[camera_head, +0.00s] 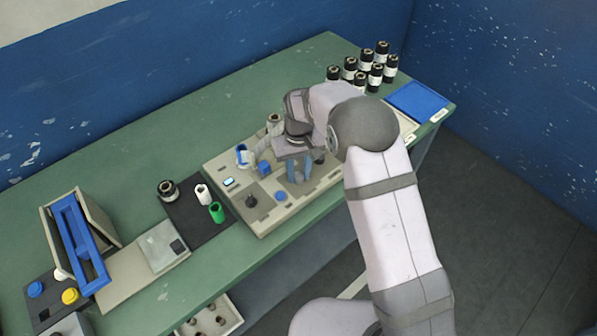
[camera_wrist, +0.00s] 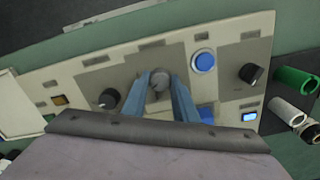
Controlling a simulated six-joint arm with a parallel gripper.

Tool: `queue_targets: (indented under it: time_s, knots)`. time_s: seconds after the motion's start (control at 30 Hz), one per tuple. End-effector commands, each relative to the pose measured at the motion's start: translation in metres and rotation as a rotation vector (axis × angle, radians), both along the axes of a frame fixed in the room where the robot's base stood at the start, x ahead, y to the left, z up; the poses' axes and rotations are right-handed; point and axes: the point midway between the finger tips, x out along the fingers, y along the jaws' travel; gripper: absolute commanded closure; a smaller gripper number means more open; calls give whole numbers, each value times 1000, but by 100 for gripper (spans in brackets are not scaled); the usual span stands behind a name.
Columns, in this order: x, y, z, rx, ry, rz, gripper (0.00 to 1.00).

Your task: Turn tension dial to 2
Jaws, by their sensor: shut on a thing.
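The control panel (camera_head: 262,222) lies on the green bench; it also fills the middle of the wrist view (camera_wrist: 60,80). My gripper (camera_wrist: 160,82) points at the panel with its two blue fingers, shut on a round grey dial (camera_wrist: 159,79). Two more dark dials show in the wrist view, one left of my fingers (camera_wrist: 108,98) and one at the right (camera_wrist: 252,73). In the head view, my gripper (camera_head: 298,174) is over the panel, and the held dial is hidden. The labels and dial settings are too small to read.
A blue button (camera_wrist: 203,61) is close right of my fingers. A lit display (camera_wrist: 249,117) is further right. Green (camera_head: 217,212) and white (camera_head: 203,194) rolls stand on a dark mat left of the panel. Several black rolls (camera_head: 376,76) and a blue tray (camera_head: 417,101) are at the far end.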

Motion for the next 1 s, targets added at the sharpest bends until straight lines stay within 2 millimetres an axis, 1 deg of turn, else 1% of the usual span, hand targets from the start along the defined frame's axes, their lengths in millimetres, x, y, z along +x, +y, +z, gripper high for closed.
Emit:
queue_targets:
  time_s: [0.43,0.47,0.5,0.53,0.87,1.0]
  knots:
    - [1,0,2,2,-4,-12,96]
    - [1,0,2,2,-4,-12,72]
    - [1,0,2,2,-4,-12,62]
    - [1,0,1,2,-4,-12,55]
    - [1,0,1,1,-2,-12,55]
    - [1,1,9,2,-5,-12,55]
